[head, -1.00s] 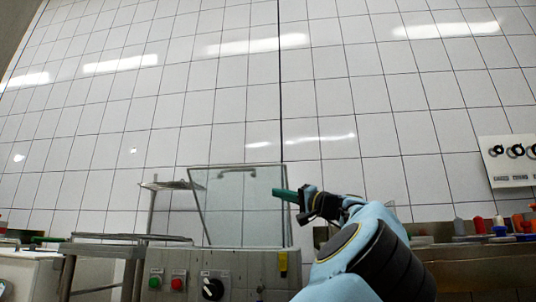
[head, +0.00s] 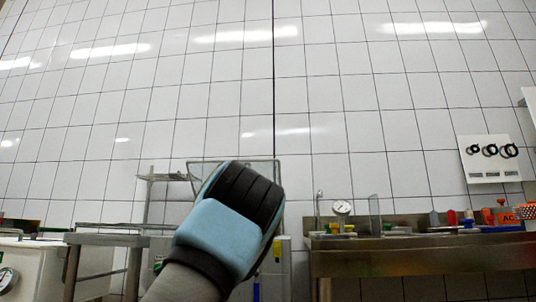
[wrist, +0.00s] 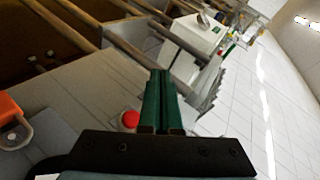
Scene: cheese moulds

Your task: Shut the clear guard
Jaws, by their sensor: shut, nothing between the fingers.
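The clear guard (head: 203,170) is a framed transparent panel standing up above its machine (head: 288,278) in the head view. Only its upper frame and side parts show there, because my arm covers most of it. My gripper is hidden behind my arm in the head view. In the wrist view my gripper (wrist: 160,73) shows two green fingers pressed together with nothing between them. I cannot make out the guard for certain in the wrist view, nor whether my fingers touch it.
A red round button (wrist: 130,120) lies just left of my fingers in the wrist view. A steel counter (head: 420,258) with a gauge (head: 342,207) and coloured small items stands right of the machine. A metal table (head: 105,240) stands to the left.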

